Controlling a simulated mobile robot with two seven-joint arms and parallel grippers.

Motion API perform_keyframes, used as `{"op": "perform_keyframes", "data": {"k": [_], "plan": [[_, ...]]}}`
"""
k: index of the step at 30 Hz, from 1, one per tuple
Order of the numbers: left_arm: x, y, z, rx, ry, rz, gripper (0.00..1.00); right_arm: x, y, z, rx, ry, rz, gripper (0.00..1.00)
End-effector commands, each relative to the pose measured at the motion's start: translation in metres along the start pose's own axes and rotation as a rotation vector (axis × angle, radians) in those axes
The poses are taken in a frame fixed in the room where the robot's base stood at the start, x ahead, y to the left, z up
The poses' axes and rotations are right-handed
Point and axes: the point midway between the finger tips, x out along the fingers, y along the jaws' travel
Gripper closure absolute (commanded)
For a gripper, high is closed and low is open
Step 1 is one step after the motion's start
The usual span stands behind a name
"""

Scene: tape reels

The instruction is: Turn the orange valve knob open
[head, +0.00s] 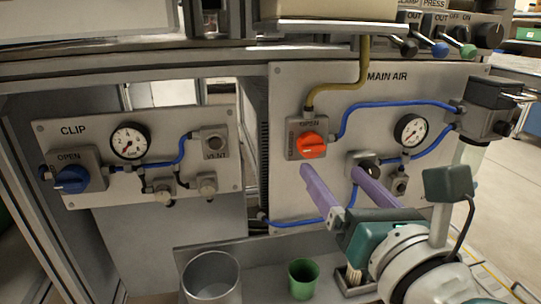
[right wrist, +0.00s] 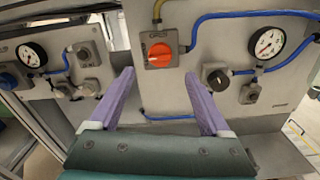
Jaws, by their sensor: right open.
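The orange valve knob (head: 312,145) sits on a grey square valve body (head: 293,128) on the panel marked MAIN AIR. The word OPEN shows above the knob. In the right wrist view the knob (right wrist: 159,56) lies beyond the fingertips, between their lines and a little above them. My right gripper (head: 330,170) has long purple fingers, spread apart with nothing between them. In the head view its left fingertip is just below the knob. I cannot tell whether it touches anything. My left gripper is not in view.
A blue knob (head: 71,179) and a gauge (head: 129,141) are on the CLIP panel at left. Blue tubing (head: 395,104) and another gauge (head: 410,130) are on the MAIN AIR panel. A metal cup (head: 210,280) and a green cup (head: 302,279) stand below.

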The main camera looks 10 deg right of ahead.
Motion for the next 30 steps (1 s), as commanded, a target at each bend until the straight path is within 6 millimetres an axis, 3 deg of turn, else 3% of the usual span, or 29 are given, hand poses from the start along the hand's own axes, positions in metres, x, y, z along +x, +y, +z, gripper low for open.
{"op": "perform_keyframes", "data": {"k": [6,12,24,30], "plan": [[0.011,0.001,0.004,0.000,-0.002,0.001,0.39,0.044,0.000,0.000,0.004,-0.004,-0.002,0.19],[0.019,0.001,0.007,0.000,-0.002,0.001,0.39,0.073,-0.001,-0.001,0.005,-0.002,-0.002,0.19],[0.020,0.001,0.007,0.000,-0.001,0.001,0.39,0.082,0.000,0.001,0.006,0.000,-0.002,0.19],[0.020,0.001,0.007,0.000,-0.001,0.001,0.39,0.082,0.000,0.001,0.006,0.000,-0.002,0.40]]}}
